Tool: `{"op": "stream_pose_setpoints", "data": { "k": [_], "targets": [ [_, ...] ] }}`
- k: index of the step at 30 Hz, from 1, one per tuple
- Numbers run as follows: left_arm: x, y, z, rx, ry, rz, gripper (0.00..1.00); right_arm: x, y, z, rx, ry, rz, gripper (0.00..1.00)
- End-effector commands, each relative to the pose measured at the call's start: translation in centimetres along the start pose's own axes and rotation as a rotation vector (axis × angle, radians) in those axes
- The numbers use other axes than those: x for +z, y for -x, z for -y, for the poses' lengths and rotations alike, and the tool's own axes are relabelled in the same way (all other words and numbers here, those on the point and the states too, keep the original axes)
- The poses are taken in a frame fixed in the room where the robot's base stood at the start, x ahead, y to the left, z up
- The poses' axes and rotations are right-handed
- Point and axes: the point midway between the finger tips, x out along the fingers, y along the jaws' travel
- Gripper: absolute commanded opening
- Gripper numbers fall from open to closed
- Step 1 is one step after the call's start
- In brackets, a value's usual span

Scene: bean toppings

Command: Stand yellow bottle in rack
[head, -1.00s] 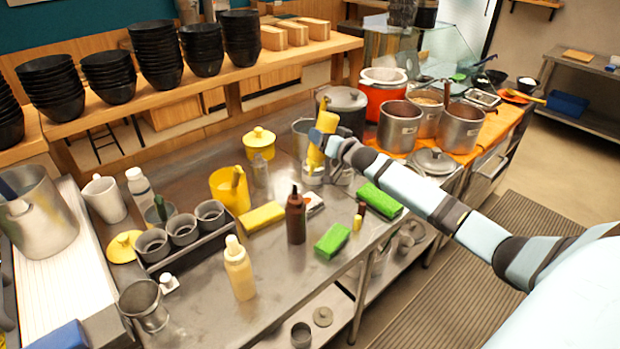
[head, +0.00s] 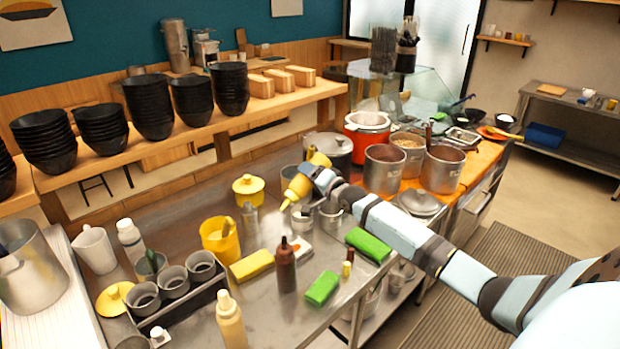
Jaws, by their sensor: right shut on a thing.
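The yellow bottle (head: 299,187) is held up in the air over the back of the steel counter, tilted, with its narrow tip pointing down and left. My right gripper (head: 313,176) is shut on it and covers part of its body. The rack (head: 168,316) is a dark tray with several round grey cups at the front left of the counter; it is well to the left of and nearer than the held bottle. A pale yellow bottle (head: 230,322) stands upright on the counter right of the rack. My left gripper is not in view.
Steel pots (head: 384,170) are behind at right. Black bowl stacks (head: 148,106) line the shelf.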

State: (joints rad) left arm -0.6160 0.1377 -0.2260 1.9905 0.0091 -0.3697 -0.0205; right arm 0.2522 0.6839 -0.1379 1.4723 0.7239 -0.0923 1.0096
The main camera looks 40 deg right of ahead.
Motion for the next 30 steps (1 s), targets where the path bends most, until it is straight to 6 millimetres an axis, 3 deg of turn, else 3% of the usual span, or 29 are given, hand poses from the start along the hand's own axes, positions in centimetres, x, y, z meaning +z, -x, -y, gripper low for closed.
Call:
{"op": "stream_pose_setpoints", "data": {
  "k": [5,8,21,26,30],
  "targets": [
    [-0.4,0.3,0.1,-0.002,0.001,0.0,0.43,-0.3,0.0,0.6,-0.002,-0.225,0.0,0.54],
    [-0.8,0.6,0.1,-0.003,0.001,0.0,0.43,-0.7,0.0,1.1,-0.002,-0.457,0.0,0.54],
    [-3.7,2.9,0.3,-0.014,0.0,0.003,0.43,-1.0,0.0,1.9,-0.001,-1.722,0.007,0.54],
    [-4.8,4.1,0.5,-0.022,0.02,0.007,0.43,-1.0,0.0,1.9,0.0,-2.015,0.009,0.54],
    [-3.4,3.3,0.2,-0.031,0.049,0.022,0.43,-0.8,0.0,1.4,0.0,-2.087,0.011,0.54]
  ]
}}
